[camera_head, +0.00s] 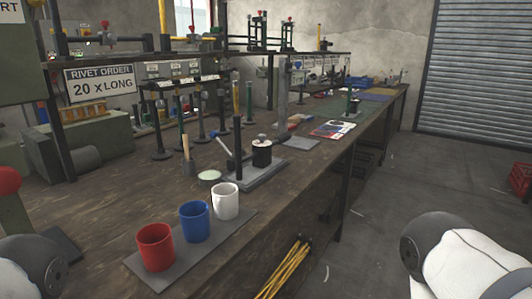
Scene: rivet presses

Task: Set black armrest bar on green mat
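A thin black upright bar (238,148) stands on a grey base plate (262,174) near the middle of the workbench; I cannot tell whether it is the armrest bar. A dark green mat-like patch (325,108) lies farther back on the bench, partly hidden by a post and a small press. My grippers are both out of view. Only white and dark parts of my arms show at the lower left and lower right corners.
Red (156,247), blue (195,221) and white (226,200) cups stand on a grey mat (142,275) near the front edge. A wooden-handled tool (187,148), rivet presses and a rack crowd the bench's back. Open floor (400,200) lies right of the bench.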

